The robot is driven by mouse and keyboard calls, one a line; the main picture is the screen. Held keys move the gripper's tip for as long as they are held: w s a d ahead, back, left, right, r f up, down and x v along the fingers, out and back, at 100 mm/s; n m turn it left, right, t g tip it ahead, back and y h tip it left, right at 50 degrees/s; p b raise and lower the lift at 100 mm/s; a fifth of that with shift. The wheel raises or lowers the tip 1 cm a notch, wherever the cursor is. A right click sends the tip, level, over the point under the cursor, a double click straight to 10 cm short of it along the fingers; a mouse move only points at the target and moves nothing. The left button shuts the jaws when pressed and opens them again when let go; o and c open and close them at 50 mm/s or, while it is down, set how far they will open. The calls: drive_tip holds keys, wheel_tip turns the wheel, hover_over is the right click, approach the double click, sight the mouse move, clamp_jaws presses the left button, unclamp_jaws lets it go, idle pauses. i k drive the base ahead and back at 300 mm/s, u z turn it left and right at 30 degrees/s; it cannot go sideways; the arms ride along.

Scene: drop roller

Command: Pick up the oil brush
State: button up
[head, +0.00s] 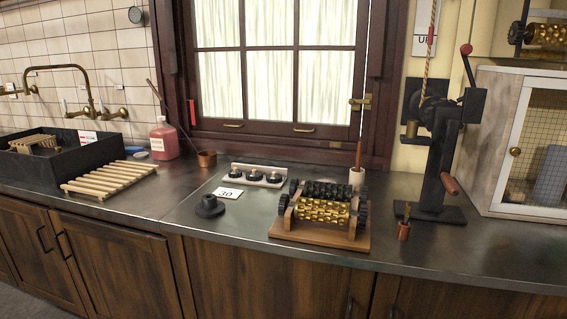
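My gripper is not in view. I cannot tell for sure which thing is the oil brush. A thin reddish-brown handle (358,152) stands upright in a small white cup (356,178) behind the brass roller, its lower end hidden in the cup.
A black hand press (443,150) with a red-knobbed lever stands right of the copper cup. A white mesh-door cabinet (500,145) is farther right. Counter (160,205) is bare front left.

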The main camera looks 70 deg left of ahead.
sight(360, 146)
drive_tip(key=u, duration=1.8)
